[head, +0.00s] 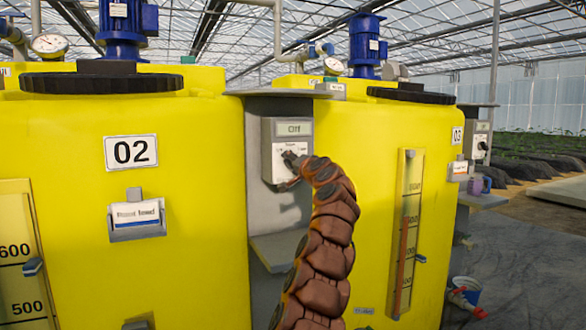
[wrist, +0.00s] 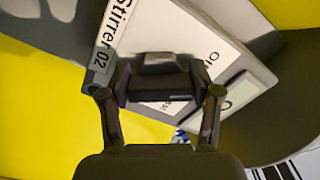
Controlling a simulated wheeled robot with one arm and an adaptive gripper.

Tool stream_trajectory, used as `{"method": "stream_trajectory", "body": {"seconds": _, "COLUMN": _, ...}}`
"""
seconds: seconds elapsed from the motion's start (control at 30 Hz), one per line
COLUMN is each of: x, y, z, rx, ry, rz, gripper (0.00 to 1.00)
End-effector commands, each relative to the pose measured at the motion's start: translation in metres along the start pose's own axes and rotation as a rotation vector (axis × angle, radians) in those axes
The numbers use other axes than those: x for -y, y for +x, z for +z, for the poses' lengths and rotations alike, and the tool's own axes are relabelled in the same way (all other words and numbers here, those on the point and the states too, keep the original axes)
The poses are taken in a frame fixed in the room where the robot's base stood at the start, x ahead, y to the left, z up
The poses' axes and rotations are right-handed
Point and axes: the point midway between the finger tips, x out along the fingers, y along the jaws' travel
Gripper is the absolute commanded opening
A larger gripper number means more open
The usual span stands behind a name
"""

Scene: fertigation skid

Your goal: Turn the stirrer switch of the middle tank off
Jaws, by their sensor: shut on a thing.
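A yellow tank (head: 190,190) with a plate reading 02 stands at the left of the head view. On its right is a grey switch box (head: 270,160) whose small display (head: 294,129) reads "Off". The box also shows in the wrist view (wrist: 190,35), tilted, with a "Stirrer 02" label (wrist: 108,38) along its edge. My gripper (head: 292,160) is at the lower front of the box.
Another yellow tank (head: 385,150), marked 03, stands to the right, with its own switch box (head: 478,142). A grey shelf (head: 280,248) sits below the middle box. Blue motors (head: 122,22) stand on the tank tops.

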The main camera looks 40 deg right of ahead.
Motion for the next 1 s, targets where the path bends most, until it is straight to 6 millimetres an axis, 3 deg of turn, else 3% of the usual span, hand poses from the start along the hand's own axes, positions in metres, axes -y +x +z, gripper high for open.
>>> {"method": "stream_trajectory", "body": {"seconds": 0.4, "x": -0.0017, "y": 0.0002, "z": 0.0007, "rx": 0.001, "ry": -0.19, "rz": 0.0, "gripper": 0.28}}
{"method": "stream_trajectory", "body": {"seconds": 0.97, "x": -0.0018, "y": 0.0007, "z": 0.0012, "rx": 0.003, "ry": -0.216, "rz": 0.001, "gripper": 0.28}}
{"method": "stream_trajectory", "body": {"seconds": 1.0, "x": -0.0018, "y": 0.0007, "z": 0.0012, "rx": 0.003, "ry": -0.216, "rz": 0.001, "gripper": 0.66}}
